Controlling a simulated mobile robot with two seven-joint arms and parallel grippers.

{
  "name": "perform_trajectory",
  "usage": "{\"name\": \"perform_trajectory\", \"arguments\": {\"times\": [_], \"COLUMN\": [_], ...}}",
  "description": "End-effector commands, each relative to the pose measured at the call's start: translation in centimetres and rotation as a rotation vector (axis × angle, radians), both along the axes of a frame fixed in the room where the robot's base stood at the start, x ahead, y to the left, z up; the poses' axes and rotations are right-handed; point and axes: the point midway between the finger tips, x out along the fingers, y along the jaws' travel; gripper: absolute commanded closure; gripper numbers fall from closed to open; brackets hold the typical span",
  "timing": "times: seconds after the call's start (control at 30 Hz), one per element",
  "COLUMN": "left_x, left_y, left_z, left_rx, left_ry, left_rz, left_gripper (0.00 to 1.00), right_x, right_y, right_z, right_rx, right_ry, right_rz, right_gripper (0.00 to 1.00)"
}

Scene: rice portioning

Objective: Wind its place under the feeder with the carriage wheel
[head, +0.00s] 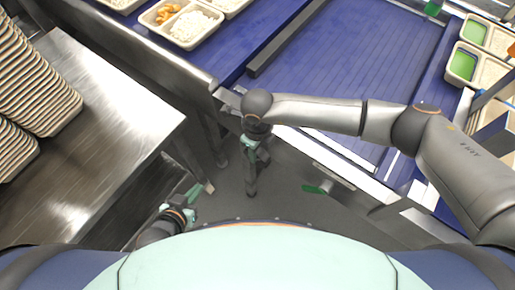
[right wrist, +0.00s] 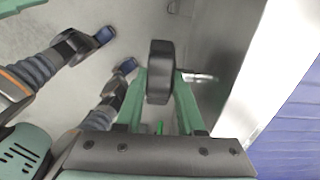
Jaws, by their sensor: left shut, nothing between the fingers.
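The carriage wheel (right wrist: 160,72) is a dark disc seen nearly edge-on in the right wrist view, with a short bright shaft to its right. My right gripper (right wrist: 160,85) has one green finger along each side of it, close against it, and looks shut on it. In the head view my right gripper (head: 252,172) points down beside the conveyor's near edge; I cannot make out the wheel clearly there. My left gripper (head: 197,192) is low at the left, shut and empty, apart from the wheel. I cannot identify the feeder in these views.
A blue conveyor (head: 345,75) with a metal edge runs across the back. Food trays (head: 180,42) stand at the top left and more trays (head: 465,64) at the right. A steel table (head: 110,150) with stacked empty trays (head: 35,75) is at the left. Grey floor shows between.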

Motion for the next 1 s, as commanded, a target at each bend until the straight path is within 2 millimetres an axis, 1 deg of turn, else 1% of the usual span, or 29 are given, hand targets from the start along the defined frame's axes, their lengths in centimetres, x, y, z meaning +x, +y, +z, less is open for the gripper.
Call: {"name": "perform_trajectory", "arguments": {"times": [0.03, 0.2, 0.47, 0.57, 0.7, 1.0], "left_x": [0.0, 0.0, 0.0, 0.0, 0.0, -0.1], "left_y": [0.0, 0.0, 0.0, 0.0, 0.0, 0.0], "left_z": [0.0, 0.0, -0.2, -1.2, -3.6, -8.3], "left_rx": [0.0, 0.0, 0.0, 0.0, 0.0, 0.0], "left_ry": [0.0, 0.0, -0.001, -0.002, -0.002, 0.003], "left_rz": [0.0, 0.0, 0.0, 0.0, 0.0, -0.001], "left_gripper": [1.0, 1.0, 1.0, 1.0, 1.0, 1.0], "right_x": [0.0, 0.0, 0.1, 0.3, 0.5, 0.8], "right_y": [0.0, 0.0, 0.1, 0.3, 0.6, 1.0], "right_z": [0.0, 0.1, 0.0, -0.4, -0.8, -0.9], "right_rx": [0.001, 0.001, -0.005, -0.038, -0.125, -0.283], "right_ry": [-0.001, -0.001, 0.004, 0.024, 0.086, 0.199], "right_rz": [0.0, 0.0, 0.0, 0.001, 0.0, 0.0], "right_gripper": [0.81, 1.0, 1.0, 1.0, 1.0, 1.0]}}
